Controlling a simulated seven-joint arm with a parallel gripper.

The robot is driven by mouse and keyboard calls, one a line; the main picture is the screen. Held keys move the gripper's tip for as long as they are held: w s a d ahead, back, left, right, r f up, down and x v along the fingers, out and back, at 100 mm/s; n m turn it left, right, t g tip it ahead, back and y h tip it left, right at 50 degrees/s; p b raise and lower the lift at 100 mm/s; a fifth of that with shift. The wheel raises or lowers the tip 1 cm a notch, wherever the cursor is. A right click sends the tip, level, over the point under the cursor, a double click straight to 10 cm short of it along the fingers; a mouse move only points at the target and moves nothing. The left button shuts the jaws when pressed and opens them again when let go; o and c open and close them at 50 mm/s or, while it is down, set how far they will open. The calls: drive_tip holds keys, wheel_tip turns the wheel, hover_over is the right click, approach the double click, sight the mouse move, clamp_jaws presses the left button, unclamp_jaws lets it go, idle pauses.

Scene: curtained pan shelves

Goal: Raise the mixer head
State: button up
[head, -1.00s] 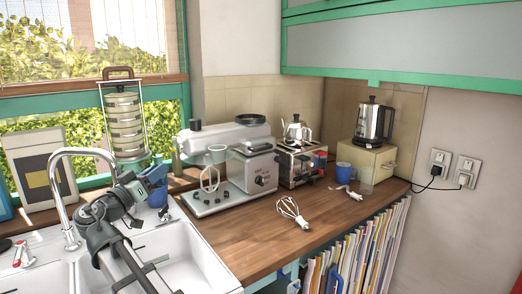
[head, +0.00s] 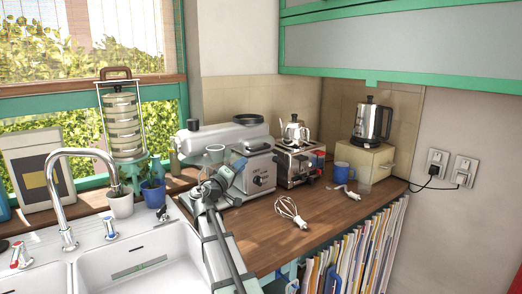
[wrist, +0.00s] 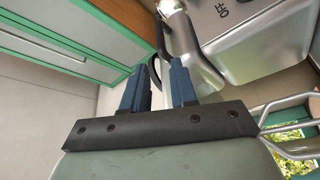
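The mixer is a silver-white machine on the counter against the back wall. Its long head (head: 222,134) lies about level on top, and its body with a round dial (head: 258,181) faces the front. My gripper (head: 238,164) is at the left front of the body and hides part of the base and beater. In the wrist view, my gripper's two blue fingers (wrist: 160,68) stand apart with a gap between them. Silver mixer metal (wrist: 265,45) fills the upper right there, close by the fingers. I cannot tell whether they touch it.
A toaster (head: 299,163) stands right of the mixer. A whisk (head: 290,211) lies on the counter in front. The sink (head: 140,262) and its faucet (head: 68,200) are at left. A blue mug (head: 342,172) and a kettle (head: 372,120) are further right, below a green-framed cabinet (head: 400,45).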

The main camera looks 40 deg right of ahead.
sight(261, 148)
drive_tip(key=x, duration=1.4)
drive_tip(key=shift+f, duration=0.1)
clamp_jaws()
